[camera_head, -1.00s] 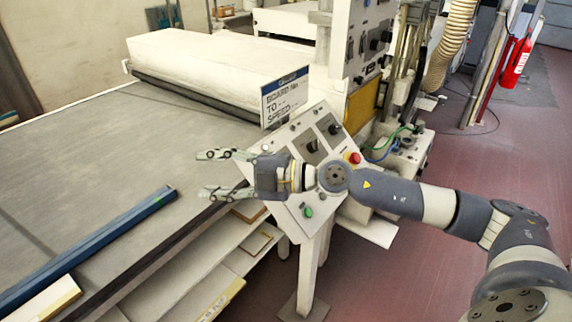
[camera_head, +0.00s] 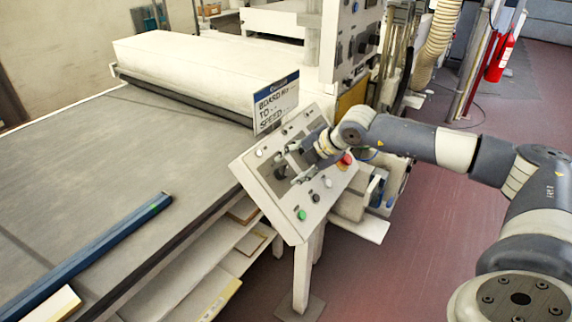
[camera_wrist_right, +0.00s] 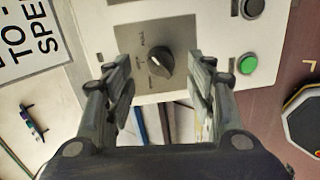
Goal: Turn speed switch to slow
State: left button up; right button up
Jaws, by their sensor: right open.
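A black rotary knob (camera_wrist_right: 160,62) with a light pointer mark sits on a grey plate with printed labels, too small to read for certain. It is on the white tilted control panel (camera_head: 248,172). In the head view the knob (camera_head: 280,173) is partly covered by my right gripper (camera_head: 296,170). In the right wrist view the right gripper (camera_wrist_right: 160,88) is open, its fingers on either side of the knob and nothing between them; I cannot tell how far the tips are from the panel. My left gripper is not in view.
A green button (camera_head: 302,214) and a red button (camera_head: 345,160) are on the same panel. A sign with "SPEED" (camera_head: 275,100) stands behind it. A grey conveyor bed (camera_head: 110,150) with a blue bar (camera_head: 90,255) lies to the left. Red floor is open at right.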

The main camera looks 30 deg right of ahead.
aim_at(286, 170)
jog(key=shift+p+x, duration=0.55)
jog(key=shift+x, duration=1.45)
jog(key=c, duration=1.1)
